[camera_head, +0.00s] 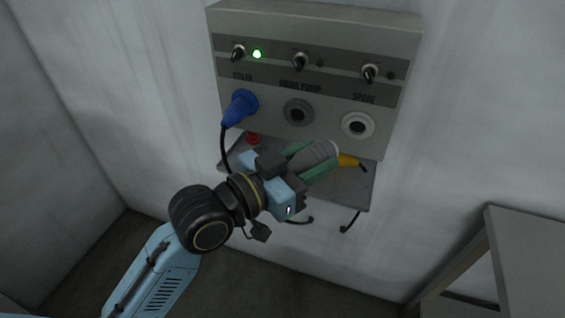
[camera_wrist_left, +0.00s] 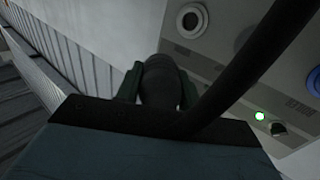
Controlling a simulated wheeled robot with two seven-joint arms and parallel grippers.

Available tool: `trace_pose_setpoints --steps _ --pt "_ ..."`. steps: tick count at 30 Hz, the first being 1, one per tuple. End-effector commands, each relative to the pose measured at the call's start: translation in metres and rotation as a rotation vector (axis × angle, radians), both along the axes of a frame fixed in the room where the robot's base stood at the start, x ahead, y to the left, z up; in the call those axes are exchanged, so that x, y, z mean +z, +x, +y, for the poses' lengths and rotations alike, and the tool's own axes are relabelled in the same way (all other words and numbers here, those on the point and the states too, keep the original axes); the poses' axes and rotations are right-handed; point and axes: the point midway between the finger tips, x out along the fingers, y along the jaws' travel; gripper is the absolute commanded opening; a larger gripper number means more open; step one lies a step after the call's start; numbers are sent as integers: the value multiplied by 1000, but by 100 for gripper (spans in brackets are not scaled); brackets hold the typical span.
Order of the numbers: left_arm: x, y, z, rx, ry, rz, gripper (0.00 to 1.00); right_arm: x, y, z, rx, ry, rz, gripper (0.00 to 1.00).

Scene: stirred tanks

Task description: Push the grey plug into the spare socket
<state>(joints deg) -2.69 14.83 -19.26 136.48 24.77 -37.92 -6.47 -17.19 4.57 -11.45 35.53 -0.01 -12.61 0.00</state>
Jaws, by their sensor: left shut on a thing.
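My left gripper (camera_head: 317,160) has green fingers shut on the grey plug (camera_head: 312,154), in front of the panel's lower edge. The plug points up and right in the head view and is apart from the panel. In the left wrist view the plug (camera_wrist_left: 160,82) shows dark between the fingers, and a thick dark cable crosses in front. The spare socket (camera_head: 358,125) is the pale-ringed one at the panel's lower right, and it is empty. A pale-ringed socket (camera_wrist_left: 192,19) shows at the top of the wrist view. The right gripper is out of view.
The panel (camera_head: 315,22) carries several knobs and a lit green lamp (camera_head: 257,54). A blue plug (camera_head: 240,107) fills the left socket; the middle socket (camera_head: 298,112) is empty. A shelf (camera_head: 352,190) below holds a yellow item (camera_head: 348,160) and a red one (camera_head: 253,139). A table (camera_head: 525,225) stands right.

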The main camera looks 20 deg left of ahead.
Motion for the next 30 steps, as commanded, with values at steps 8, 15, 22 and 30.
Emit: trace_pose_setpoints --steps 8,15,22,30 --pt "10 -2 -15 -76 1 1 2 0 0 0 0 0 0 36" --pt "10 -2 -15 -76 -1 1 2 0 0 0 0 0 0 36" --pt "2 13 8 60 -8 7 2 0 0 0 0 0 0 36" --pt "-60 25 95 494 -4 13 2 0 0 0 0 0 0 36"
